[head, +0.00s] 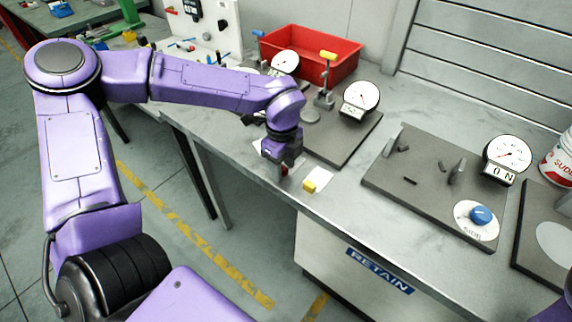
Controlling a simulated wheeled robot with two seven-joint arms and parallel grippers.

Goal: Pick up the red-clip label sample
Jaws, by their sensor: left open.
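My left gripper (283,170) points down over the front edge of the grey bench, with its jaws open. A small red piece, which looks like the red clip (285,171) of a label sample, shows at its fingertips. Most of that sample is hidden by the gripper, and I cannot tell whether the fingers touch it. Just right of the gripper lies a white label sample with a yellow clip (310,186), close to the bench edge. My right gripper is not in view.
Behind the gripper stands a dark base plate (345,145) with a dial gauge (360,97). A red bin (335,62) is at the back. To the right are another plate (410,190) with a blue knob (481,215) and a dial gauge (506,155). A "RETAIN" sign (379,271) is below the bench top.

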